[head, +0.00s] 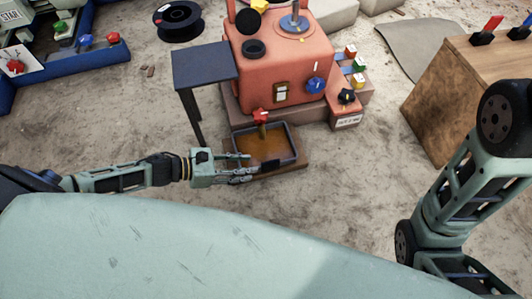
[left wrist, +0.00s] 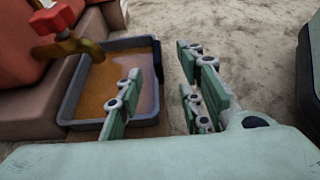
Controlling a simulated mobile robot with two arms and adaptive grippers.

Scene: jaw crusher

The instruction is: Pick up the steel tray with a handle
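The steel tray (head: 291,137) is grey and rectangular, holds brownish-orange liquid, and sits on a low brown base below a tap with a red handle (head: 261,116). In the left wrist view the tray (left wrist: 72,95) is at the left, with a dark piece, perhaps its handle (left wrist: 158,60), on its near-right wall. My left gripper (head: 250,171) is at the tray's front-left edge. In the left wrist view its fingers (left wrist: 160,65) are spread, one over the tray and one outside it, with the rim showing between; contact cannot be told. My right gripper is out of view.
The red crusher (head: 285,60) stands behind the tray, with a dark side table (head: 204,64) to its left. A wooden cabinet (head: 440,100) is at the right, and a blue bench (head: 75,70) at the upper left. Sandy floor around the tray's right is clear.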

